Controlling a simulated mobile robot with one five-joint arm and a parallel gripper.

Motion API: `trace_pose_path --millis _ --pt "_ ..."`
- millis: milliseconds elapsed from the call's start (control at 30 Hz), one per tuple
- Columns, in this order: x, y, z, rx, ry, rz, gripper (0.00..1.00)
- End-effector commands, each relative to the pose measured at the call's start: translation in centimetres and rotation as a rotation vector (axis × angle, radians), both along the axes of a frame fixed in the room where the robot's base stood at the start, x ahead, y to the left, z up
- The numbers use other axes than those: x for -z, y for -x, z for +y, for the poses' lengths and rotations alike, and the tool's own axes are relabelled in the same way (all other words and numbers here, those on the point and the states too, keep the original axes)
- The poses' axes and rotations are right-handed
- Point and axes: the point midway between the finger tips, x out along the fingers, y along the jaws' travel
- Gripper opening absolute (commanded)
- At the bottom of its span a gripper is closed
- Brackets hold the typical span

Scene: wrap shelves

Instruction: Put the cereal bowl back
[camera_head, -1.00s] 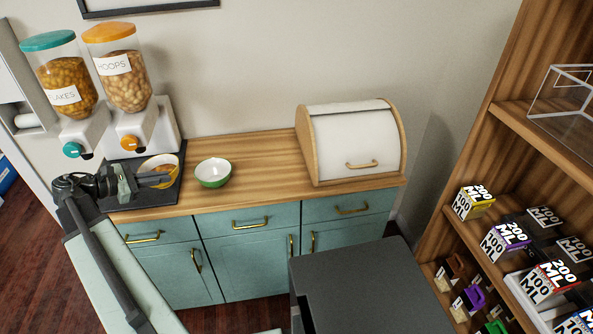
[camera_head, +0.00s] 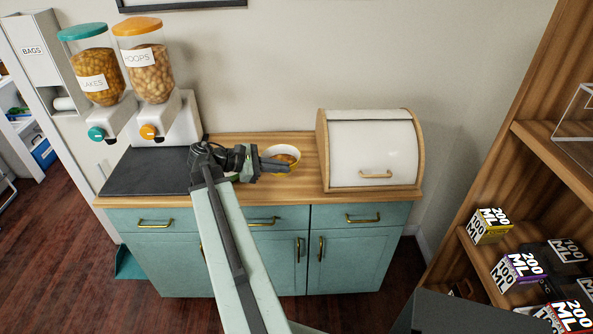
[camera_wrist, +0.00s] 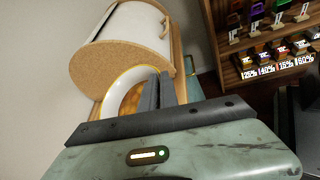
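The cereal bowl (camera_head: 291,151) is white inside with a yellow rim and holds orange-brown cereal. In the head view it is over the right part of the wooden counter, just left of the bread box. In the wrist view the bowl (camera_wrist: 121,90) is in front of my fingers, which meet its near rim. My gripper (camera_head: 281,165) appears shut on that rim, its fingers close together (camera_wrist: 164,92). I cannot tell whether the bowl touches the counter. The green bowl is not visible; my gripper and arm cover part of the counter.
The wooden-sided bread box (camera_head: 370,150) closely borders the bowl's right side. Two cereal dispensers (camera_head: 170,122) stand at the counter's left behind a bare dark mat (camera_head: 145,172). An open shelf (camera_head: 515,165) with labelled boxes stands at the right.

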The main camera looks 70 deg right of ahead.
Motion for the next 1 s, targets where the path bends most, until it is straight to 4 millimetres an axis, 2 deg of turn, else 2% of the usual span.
trace_pose_path --millis 33,200,300,367,467,833,1000 --pt "1.2 -0.7 1.4 -0.044 0.002 -0.014 0.00" --pt "3.5 -4.2 4.6 -0.193 0.005 -0.068 0.00" --pt "3.9 -6.0 4.9 -0.216 0.000 -0.080 0.00" --pt "3.9 -6.4 4.8 -0.216 -0.001 -0.081 0.00" --pt "3.9 -6.0 3.8 -0.213 0.000 -0.080 0.00" --pt "5.0 -0.7 -5.4 -0.237 0.008 -0.089 0.00" --pt "5.2 0.4 -7.9 -0.238 0.007 -0.088 0.00"
